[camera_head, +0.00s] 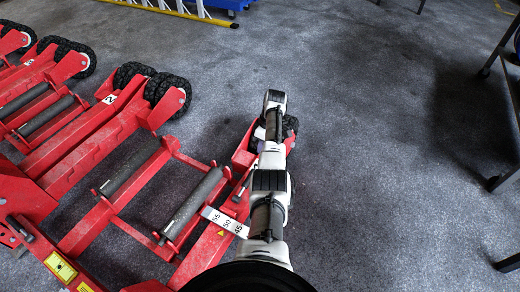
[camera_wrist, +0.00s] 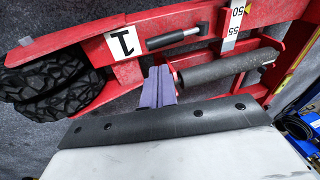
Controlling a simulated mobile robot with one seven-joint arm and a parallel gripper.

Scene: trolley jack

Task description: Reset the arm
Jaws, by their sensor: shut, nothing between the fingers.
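My arm (camera_head: 268,185) reaches forward over the floor in the head view, beside the right part of a red trolley jack (camera_head: 180,190). In the wrist view, my gripper (camera_wrist: 159,72) shows as purple fingers closed together with nothing between them. The fingers are in front of the red jack frame (camera_wrist: 215,30), close to a grey roller (camera_wrist: 230,70) and a white label with the number 1 (camera_wrist: 123,43). I cannot tell whether they touch the jack. In the head view the arm hides part of the jack's right side and its wheel.
A second red jack part with black wheels (camera_head: 75,60) stands at the upper left. A white scale strip (camera_head: 225,222) sticks out by my arm. A yellow bar (camera_head: 185,13) lies at the top. Dark metal legs (camera_head: 500,180) stand at the right edge. The grey floor (camera_head: 380,130) between is clear.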

